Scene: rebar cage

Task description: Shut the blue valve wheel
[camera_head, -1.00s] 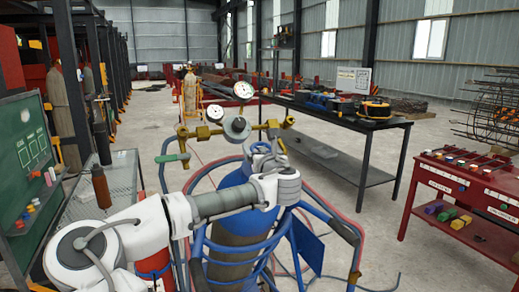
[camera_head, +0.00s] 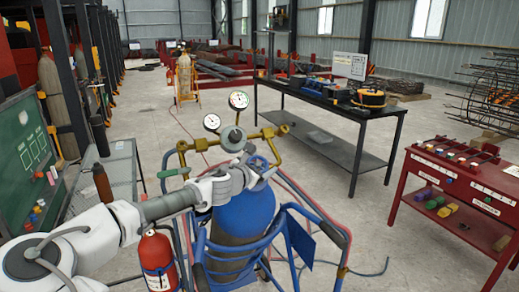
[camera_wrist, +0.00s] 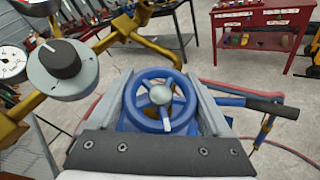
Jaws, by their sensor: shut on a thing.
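The blue valve wheel (camera_wrist: 158,97) is a spoked ring with a silver hub, in the middle of the wrist view. My gripper (camera_wrist: 157,88) is shut on it, with one grey finger along its left side and one along its right. In the head view my gripper (camera_head: 252,173) is at the top of the blue gas cylinder (camera_head: 243,213), and the wheel is mostly hidden there.
A brass manifold with a grey regulator knob (camera_wrist: 62,67) and gauges (camera_head: 238,100) stands close beside my gripper. The cylinder sits in a blue cart frame (camera_head: 292,220) with hoses around it. A red bench (camera_head: 455,190) stands right, a dark table (camera_head: 335,108) behind.

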